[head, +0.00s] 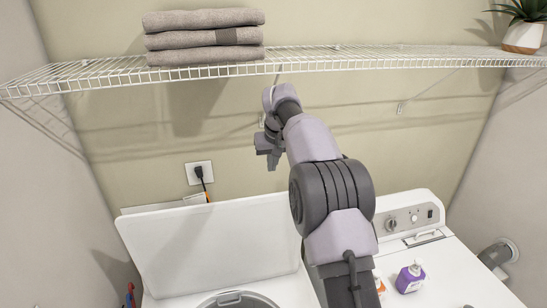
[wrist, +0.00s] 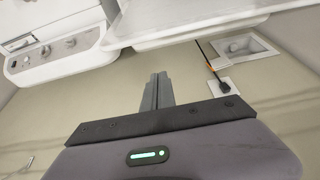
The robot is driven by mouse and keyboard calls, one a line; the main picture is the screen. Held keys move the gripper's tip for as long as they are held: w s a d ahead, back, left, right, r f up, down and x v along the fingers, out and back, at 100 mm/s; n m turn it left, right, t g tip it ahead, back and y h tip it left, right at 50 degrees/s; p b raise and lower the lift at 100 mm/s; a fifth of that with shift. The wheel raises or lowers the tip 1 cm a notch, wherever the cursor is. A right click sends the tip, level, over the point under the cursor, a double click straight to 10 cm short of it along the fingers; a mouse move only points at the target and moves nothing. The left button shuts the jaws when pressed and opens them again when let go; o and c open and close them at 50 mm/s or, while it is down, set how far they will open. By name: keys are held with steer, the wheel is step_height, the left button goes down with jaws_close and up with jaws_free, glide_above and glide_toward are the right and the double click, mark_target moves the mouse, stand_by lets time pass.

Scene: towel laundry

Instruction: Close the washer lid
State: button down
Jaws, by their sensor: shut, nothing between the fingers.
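The white washer lid (head: 205,248) stands open, tilted up toward the back wall, in the head view. Below it, part of the washer's round opening (head: 236,298) shows at the bottom edge. My gripper (head: 272,164) is in the air near the back wall, above the lid's top edge and apart from it. In the wrist view its fingers (wrist: 157,92) are together with nothing between them. A white panel edge, apparently the lid (wrist: 190,24), crosses the top of that view. My arm hides the right side of the lid and washer.
A wire shelf (head: 350,61) with folded towels (head: 203,37) and a potted plant (head: 522,30) runs above my gripper. A wall outlet with a plug (head: 199,173) is behind the lid. To the right, a dryer (head: 450,268) carries a purple bottle (head: 409,278).

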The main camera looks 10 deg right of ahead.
step_height(320, 180, down, 10)
steer(key=shift+p, duration=0.4)
stand_by(0.3)
steer(key=shift+r, duration=0.1)
steer(key=shift+s, duration=0.1)
